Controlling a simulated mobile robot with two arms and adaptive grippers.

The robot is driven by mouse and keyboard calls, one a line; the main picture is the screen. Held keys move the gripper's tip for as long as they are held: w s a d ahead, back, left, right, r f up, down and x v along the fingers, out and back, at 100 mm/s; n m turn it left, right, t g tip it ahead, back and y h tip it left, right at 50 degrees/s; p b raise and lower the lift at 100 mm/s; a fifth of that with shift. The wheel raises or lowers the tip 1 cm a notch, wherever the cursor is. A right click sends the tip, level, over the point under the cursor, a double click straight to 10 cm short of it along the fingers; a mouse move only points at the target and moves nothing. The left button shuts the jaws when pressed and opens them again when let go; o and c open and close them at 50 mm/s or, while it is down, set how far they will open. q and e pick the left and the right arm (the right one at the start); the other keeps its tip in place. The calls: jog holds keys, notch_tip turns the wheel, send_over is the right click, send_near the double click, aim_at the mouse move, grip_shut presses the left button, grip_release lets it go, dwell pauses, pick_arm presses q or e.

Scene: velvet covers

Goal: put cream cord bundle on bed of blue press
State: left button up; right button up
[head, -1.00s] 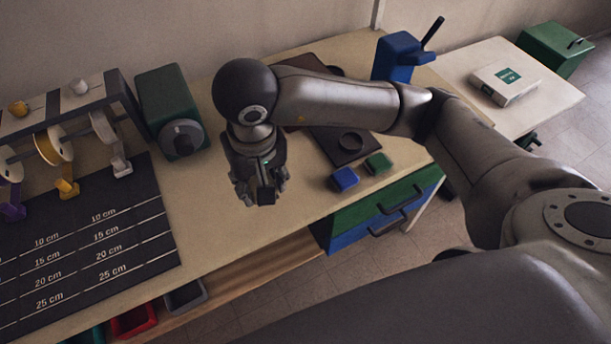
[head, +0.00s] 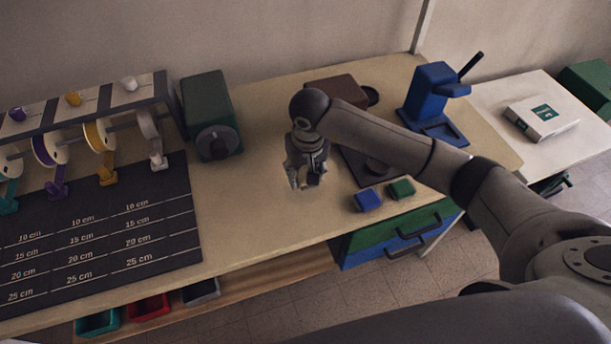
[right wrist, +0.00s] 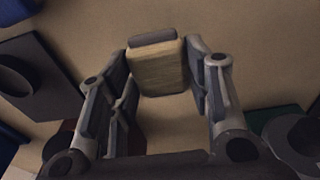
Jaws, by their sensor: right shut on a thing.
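The blue press (head: 432,92) stands toward the back right of the workbench, with a lever sticking up and its low flat bed (head: 443,130) in front, apparently empty. My right gripper (head: 305,180) is over the bench, left of the press and well apart from it. In the right wrist view the right gripper (right wrist: 160,82) is shut on a cream piece with a grey band at its far end, the cream cord bundle (right wrist: 158,70). The bundle is hard to make out in the head view. My left gripper is not in view.
A green box with a dial (head: 210,115) stands left of the gripper. A dark mat (head: 355,165) lies right of it, partly behind my arm, with a blue block (head: 368,199) and green block (head: 401,188) in front. A spool rack (head: 80,125) is at left.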

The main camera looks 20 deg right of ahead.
notch_tip(320, 180, down, 3)
jog(key=shift+w+d+r+p, duration=0.1)
jog(key=shift+p, duration=0.65)
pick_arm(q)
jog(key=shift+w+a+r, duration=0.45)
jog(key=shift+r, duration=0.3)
pick_arm(e)
jog(key=shift+f, duration=0.35)
jog(key=shift+f, duration=0.15)
jog(key=o, duration=0.9)
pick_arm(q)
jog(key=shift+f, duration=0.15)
